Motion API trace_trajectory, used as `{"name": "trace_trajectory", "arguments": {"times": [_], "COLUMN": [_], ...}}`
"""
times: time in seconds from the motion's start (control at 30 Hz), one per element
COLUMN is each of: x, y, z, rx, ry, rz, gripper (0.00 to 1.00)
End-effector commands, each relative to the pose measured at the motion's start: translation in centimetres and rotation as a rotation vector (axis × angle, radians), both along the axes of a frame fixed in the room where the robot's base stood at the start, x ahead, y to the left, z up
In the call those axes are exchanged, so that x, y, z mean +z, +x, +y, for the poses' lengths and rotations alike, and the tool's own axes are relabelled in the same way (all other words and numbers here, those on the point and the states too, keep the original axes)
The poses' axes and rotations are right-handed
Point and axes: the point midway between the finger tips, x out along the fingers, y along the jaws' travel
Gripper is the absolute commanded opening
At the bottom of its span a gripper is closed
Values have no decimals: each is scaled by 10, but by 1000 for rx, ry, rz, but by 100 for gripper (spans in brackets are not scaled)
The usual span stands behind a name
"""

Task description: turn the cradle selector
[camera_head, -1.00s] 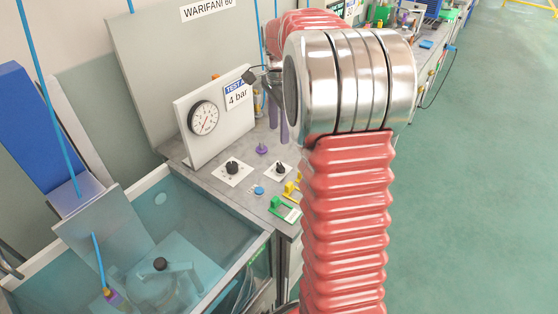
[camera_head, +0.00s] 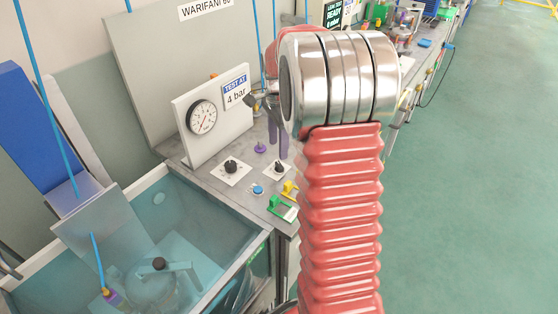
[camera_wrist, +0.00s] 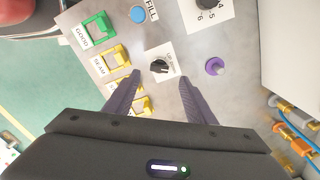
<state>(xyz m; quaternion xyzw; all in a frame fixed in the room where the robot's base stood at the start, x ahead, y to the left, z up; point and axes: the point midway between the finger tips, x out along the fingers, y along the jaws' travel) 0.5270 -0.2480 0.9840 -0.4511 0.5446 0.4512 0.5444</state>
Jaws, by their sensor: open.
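The cradle selector appears to be a small black knob on a white plate (camera_head: 279,168) on the grey panel top. In the wrist view the black knob (camera_wrist: 159,66) has small lettering beside it that I cannot read surely. My gripper (camera_head: 278,148) is open, its two purple fingers pointing down over the panel at the selector. In the wrist view the fingertips (camera_wrist: 160,76) stand either side of the knob with a gap on each side. Their exact height above the panel is unclear.
A larger black dial (camera_head: 231,167), a purple post (camera_head: 261,148), a blue button (camera_head: 258,190), and green (camera_head: 281,206) and yellow (camera_head: 290,187) flip tags surround the selector. A gauge board (camera_head: 213,115) stands behind. A water tank (camera_head: 170,225) lies at the front left.

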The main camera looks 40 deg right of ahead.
Motion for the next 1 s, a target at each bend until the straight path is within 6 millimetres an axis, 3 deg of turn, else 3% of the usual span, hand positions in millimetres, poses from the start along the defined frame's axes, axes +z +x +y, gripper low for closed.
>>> {"name": "trace_trajectory", "arguments": {"times": [0.43, 0.87, 1.0], "x": [-65, -74, -74], "y": [-1, 0, 0], "z": [0, 0, -1], "rx": [0, -1, -1], "ry": [2, 0, 0], "rz": [3, 0, 0], "gripper": [50, 50, 41]}}
